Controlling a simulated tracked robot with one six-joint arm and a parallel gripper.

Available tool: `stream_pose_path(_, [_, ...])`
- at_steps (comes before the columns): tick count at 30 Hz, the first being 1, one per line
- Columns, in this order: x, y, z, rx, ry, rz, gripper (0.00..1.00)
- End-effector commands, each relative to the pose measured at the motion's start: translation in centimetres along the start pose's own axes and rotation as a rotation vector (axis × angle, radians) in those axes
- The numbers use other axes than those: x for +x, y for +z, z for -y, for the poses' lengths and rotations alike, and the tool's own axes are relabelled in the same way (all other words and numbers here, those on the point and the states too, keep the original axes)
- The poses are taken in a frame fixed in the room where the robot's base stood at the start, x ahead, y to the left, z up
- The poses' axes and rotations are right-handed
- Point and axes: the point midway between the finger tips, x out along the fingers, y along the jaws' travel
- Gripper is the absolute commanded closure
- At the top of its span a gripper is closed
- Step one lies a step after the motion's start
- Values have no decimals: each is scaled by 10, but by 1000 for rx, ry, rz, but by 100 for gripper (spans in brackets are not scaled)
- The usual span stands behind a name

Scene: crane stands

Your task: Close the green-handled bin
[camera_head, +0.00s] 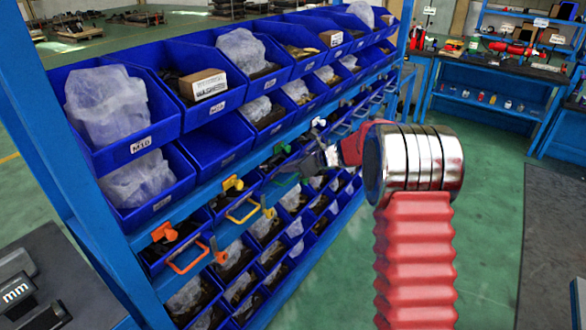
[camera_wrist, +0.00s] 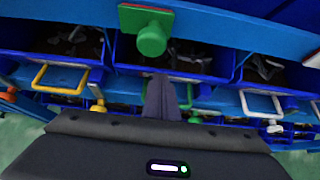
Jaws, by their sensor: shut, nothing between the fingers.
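The green-handled bin (camera_wrist: 212,78) is blue and sits in the rack between the yellow-handled and white-handled bins. Dark contents show through its open top in the wrist view. Its green handle (camera_wrist: 189,95) is partly hidden behind my fingers; a bit of green also shows by the fingertips in the head view (camera_head: 290,179). A green knob (camera_wrist: 152,40) is on the rail above this bin. My gripper (camera_wrist: 162,80) is shut and empty, its fingers pointing at the bin front near the handle. I cannot tell whether they touch. It reaches in from the right in the head view (camera_head: 300,165).
The yellow-handled bin (camera_wrist: 62,78) is at left and the white-handled bin (camera_wrist: 262,104) at right. An orange handle (camera_head: 188,259) is nearer in the rack. Larger blue bins (camera_head: 118,105) fill the upper shelves. Green floor (camera_head: 490,215) is clear at right.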

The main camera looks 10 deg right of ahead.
Motion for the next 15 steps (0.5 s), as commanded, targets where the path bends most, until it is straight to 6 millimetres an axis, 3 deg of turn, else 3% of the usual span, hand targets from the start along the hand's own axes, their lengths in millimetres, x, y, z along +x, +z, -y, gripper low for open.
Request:
stream_pose_path(1, [4, 7, -2, -2, 1, 8, 100])
stream_pose_path(8, [1, 3, -2, -2, 1, 9, 100])
stream_pose_path(15, [-13, -23, 2, 0, 1, 4, 100])
